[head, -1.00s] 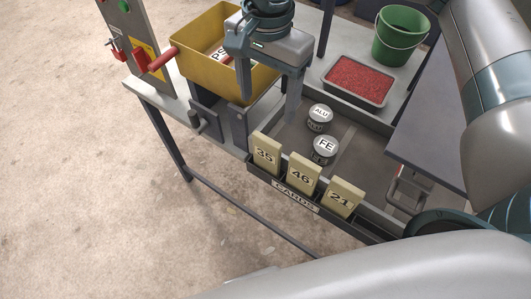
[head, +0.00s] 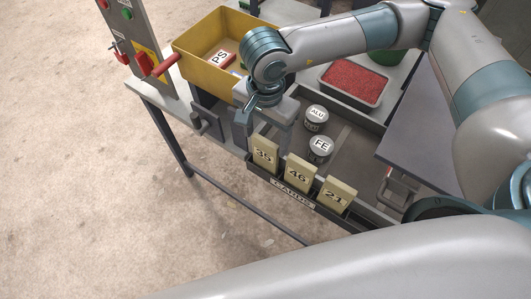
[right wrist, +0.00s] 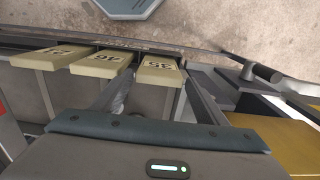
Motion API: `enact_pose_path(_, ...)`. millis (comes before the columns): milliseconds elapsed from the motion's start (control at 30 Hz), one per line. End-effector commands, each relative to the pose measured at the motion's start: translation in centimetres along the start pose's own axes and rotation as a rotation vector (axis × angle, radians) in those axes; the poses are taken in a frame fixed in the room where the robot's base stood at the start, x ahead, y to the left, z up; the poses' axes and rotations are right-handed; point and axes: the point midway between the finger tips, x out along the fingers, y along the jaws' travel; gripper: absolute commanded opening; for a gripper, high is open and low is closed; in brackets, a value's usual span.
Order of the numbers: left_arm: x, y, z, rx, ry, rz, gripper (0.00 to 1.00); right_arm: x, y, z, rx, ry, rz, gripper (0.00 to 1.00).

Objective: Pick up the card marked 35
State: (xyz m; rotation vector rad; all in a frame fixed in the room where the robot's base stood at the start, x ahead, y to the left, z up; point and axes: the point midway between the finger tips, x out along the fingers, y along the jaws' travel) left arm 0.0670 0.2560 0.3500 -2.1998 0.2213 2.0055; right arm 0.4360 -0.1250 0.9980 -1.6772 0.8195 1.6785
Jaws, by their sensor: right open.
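The card marked 35 (head: 265,154) is cream-coloured and stands upright at the left end of the dark card rack (head: 292,194), which has a label reading CARDS. Cards 46 (head: 300,173) and 21 (head: 336,194) stand to its right. My right gripper (head: 263,138) is open and empty, pointing down, just behind and above card 35. I cannot tell whether the fingers touch any card. My left gripper is not in view.
Behind the rack, tins marked ALU (head: 316,116) and FE (head: 321,149) stand in a grey tray. A yellow bin (head: 206,40) holding a PS block (head: 221,58) is at the back left. A tray of red granules (head: 351,84) is farther back.

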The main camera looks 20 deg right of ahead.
Motion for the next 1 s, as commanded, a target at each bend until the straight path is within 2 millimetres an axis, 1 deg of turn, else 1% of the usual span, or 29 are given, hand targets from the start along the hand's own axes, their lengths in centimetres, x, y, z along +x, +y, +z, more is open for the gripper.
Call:
enact_pose_path(133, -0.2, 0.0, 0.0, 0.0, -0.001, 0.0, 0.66, 0.5, 0.0, 0.0, -0.001, 0.001, 0.0, 0.67)
enact_pose_path(400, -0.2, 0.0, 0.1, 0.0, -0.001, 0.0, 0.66, 0.5, 0.0, 0.0, -0.001, 0.0, 0.0, 0.67)
enact_pose_path(567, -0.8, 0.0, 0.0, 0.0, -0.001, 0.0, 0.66, 0.9, 0.1, 0.1, 0.0, 0.0, 0.002, 0.67)
enact_pose_path(667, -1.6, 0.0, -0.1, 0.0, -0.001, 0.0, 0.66, 1.5, 0.1, 0.1, 0.0, 0.0, 0.002, 0.67)
enact_pose_path(833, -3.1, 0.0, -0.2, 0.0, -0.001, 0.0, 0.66, 3.1, 0.2, 0.3, 0.0, 0.0, 0.003, 0.67)
enact_pose_path(900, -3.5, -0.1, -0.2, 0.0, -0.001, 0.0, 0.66, 4.2, 0.2, 0.3, 0.001, -0.001, 0.003, 0.67)
enact_pose_path(1000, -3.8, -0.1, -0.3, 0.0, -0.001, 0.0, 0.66, 5.1, 0.1, 0.2, 0.001, 0.0, 0.001, 0.67)
